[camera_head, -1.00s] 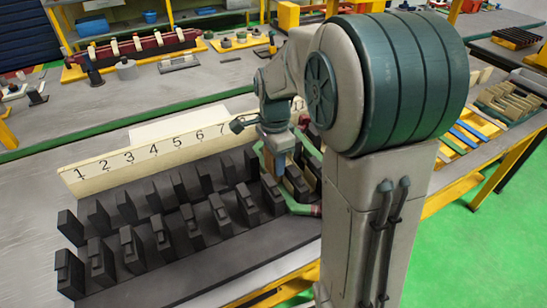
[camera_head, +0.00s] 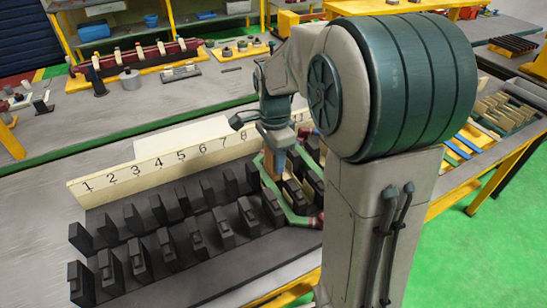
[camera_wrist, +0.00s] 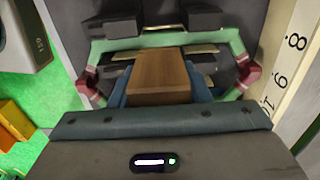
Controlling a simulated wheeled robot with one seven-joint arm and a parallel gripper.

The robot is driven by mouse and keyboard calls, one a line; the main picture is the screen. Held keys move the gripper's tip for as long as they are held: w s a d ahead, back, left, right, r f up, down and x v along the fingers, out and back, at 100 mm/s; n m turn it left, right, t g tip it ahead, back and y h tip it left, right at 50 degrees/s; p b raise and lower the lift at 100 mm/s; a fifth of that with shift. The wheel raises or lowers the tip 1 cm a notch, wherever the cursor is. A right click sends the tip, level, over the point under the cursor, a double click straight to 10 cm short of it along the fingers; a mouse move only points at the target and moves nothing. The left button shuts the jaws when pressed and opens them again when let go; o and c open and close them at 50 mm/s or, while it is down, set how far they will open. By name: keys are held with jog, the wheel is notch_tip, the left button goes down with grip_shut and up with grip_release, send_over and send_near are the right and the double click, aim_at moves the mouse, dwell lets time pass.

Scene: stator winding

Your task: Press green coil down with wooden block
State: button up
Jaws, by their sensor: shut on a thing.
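My gripper (camera_head: 276,140) points down over the right part of the black slotted stator (camera_head: 175,262). Its blue fingers (camera_wrist: 160,94) are shut on the brown wooden block (camera_wrist: 160,70), which also shows below the gripper in the head view (camera_head: 278,161). The green coil (camera_head: 298,219) lies at the stator teeth under and around the block. In the wrist view the coil (camera_wrist: 108,46) shows beyond and on both sides of the block, with red-wrapped ends (camera_wrist: 246,76). The block hides part of it. I cannot tell whether the block touches the coil or how deep the coil sits.
A cream strip (camera_head: 120,178) with numbers stands behind the stator. Several upright black teeth (camera_head: 168,245) fill the stator left of my gripper. A tray with wooden pieces (camera_head: 500,115) lies at the right. The grey bench (camera_head: 30,245) is clear at the left.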

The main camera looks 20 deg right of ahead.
notch_tip(320, 180, up, 6)
jog(key=p, duration=0.4)
jog(key=shift+f, duration=0.15)
